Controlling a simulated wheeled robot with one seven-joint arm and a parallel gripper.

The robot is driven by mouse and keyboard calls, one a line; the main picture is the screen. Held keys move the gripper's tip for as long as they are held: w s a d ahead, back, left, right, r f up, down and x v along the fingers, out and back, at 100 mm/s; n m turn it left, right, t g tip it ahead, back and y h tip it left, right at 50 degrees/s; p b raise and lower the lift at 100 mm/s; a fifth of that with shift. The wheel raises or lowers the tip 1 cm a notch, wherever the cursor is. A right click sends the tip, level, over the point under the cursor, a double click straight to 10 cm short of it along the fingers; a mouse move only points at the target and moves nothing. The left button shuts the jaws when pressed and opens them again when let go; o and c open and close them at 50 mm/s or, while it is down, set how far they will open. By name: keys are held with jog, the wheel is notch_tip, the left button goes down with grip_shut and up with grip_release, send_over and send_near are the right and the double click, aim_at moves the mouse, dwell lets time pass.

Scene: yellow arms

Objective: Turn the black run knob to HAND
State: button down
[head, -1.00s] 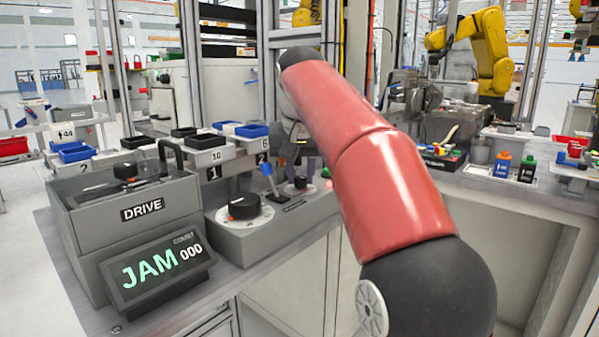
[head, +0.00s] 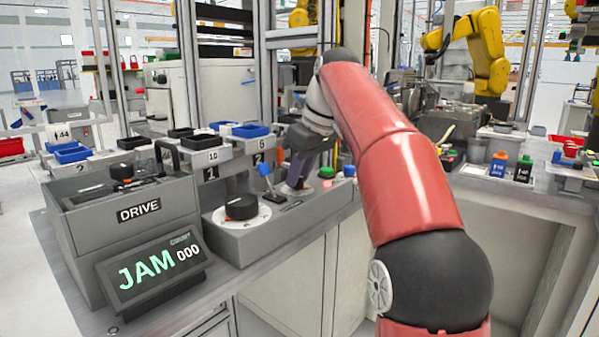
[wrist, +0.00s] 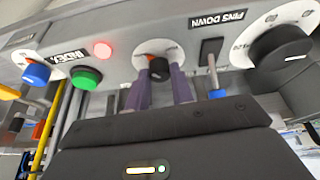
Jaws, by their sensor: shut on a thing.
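A small black knob (wrist: 159,66) with a pale dial plate sits on the grey control panel in the wrist view. My gripper (wrist: 160,90) has its purple fingers on either side of this knob, shut on it. In the head view my gripper (head: 297,183) reaches down to the panel, tilted, and hides the small knob. A larger black knob (head: 241,206) on a white round dial stands to the left, untouched; it also shows at the right of the wrist view (wrist: 281,55). I cannot read the dial lettering.
A blue-tipped lever (head: 264,170) stands between the two knobs, close to my gripper. The DRIVE box (head: 140,212) and JAM display (head: 150,270) stand left.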

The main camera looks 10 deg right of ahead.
jog(key=shift+w+n+y, duration=0.1)
jog(key=shift+n+y, duration=0.2)
jog(key=shift+n, duration=0.5)
jog(key=shift+g, duration=0.3)
jog(key=c, duration=1.2)
grip_release()
